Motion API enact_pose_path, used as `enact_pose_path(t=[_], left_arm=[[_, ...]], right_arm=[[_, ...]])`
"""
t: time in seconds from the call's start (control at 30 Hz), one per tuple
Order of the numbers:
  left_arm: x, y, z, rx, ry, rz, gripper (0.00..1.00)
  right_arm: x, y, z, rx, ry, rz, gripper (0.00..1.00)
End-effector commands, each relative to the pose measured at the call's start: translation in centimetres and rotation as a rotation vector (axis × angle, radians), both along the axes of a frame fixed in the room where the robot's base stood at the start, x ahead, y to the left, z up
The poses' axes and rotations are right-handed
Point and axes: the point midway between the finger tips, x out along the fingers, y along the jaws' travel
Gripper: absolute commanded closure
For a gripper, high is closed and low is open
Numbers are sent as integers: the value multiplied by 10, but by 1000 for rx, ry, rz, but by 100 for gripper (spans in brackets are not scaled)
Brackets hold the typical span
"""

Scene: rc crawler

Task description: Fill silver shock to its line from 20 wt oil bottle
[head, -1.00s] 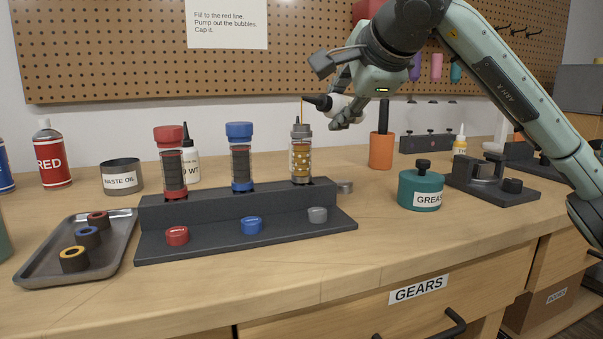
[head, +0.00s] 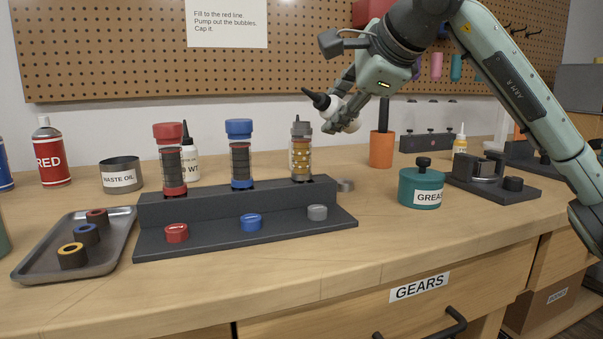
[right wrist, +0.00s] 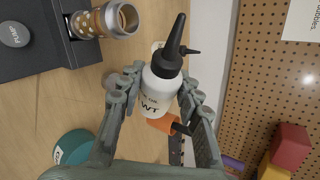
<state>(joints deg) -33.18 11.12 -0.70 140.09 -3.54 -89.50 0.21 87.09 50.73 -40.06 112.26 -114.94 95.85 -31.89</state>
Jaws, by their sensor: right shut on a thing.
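The silver shock (head: 301,158) stands upright at the right end of the black rack, with amber fluid and bubbles inside. Its open top shows in the right wrist view (right wrist: 125,18). I cannot make out its fill line. My right gripper (head: 345,117) is shut on a white oil bottle (right wrist: 157,92) with a black nozzle and a label partly reading "WT". The bottle is above and right of the shock, apart from it. Its nozzle (head: 316,98) points up and left, with no stream showing. My left gripper is not in view.
The rack (head: 160,212) also holds a red shock (head: 172,165) and a blue shock (head: 240,160), with caps in front, including a grey cap (head: 317,212). Another white bottle (head: 190,165) stands behind. An orange holder (head: 381,150) and green grease tub (head: 420,190) are right.

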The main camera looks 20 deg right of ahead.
Motion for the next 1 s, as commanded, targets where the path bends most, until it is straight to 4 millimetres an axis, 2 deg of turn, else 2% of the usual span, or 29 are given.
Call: enact_pose_path(t=[0.17, 0.4, 0.5, 1.0], left_arm=[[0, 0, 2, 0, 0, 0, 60], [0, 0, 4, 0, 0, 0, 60], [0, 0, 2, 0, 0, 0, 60], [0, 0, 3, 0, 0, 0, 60]], right_arm=[[0, 2, 3, 34, 10, 1, 97], [-6, 19, 15, 402, 133, 0, 97], [-8, 24, 19, 500, 165, 0, 97], [-9, 26, 21, 525, 172, 1, 97]])
